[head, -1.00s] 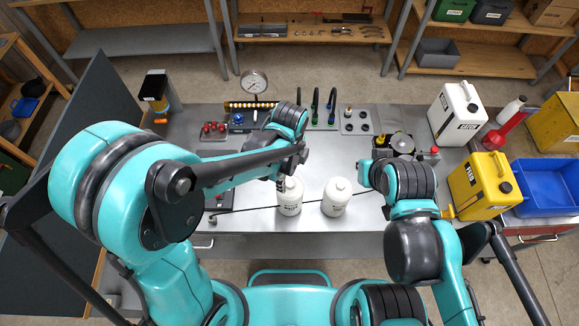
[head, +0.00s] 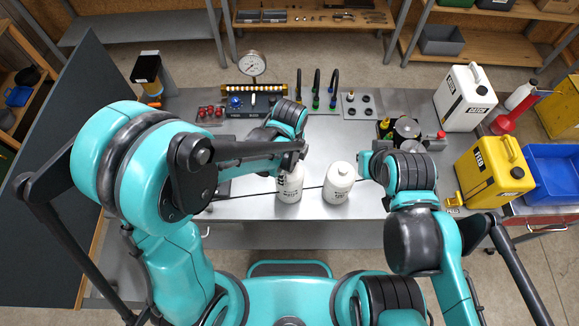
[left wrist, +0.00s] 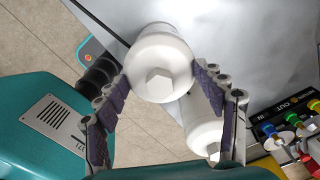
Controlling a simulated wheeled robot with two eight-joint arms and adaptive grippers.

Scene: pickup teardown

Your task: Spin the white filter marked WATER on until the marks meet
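Two white filters with dark print stand near the bench's front edge in the head view: the left filter (head: 289,187) and the right filter (head: 338,185). The print is too small to read. My left gripper (head: 291,163) is over the left filter and hides part of its top. In the left wrist view, a white filter (left wrist: 158,75) with a hex top lies between the two finger pads of my left gripper (left wrist: 160,85). The pads are close at both sides; contact is unclear. A second filter (left wrist: 203,128) is partly behind the right finger. My right fingers are hidden by my arm.
A pressure gauge (head: 252,64) and black hooked taps (head: 316,88) stand at the back. A white canister (head: 465,98), a yellow canister (head: 492,177) and a blue bin (head: 555,180) are at the right. A thin black line crosses the bench by the filters. The bench centre is clear.

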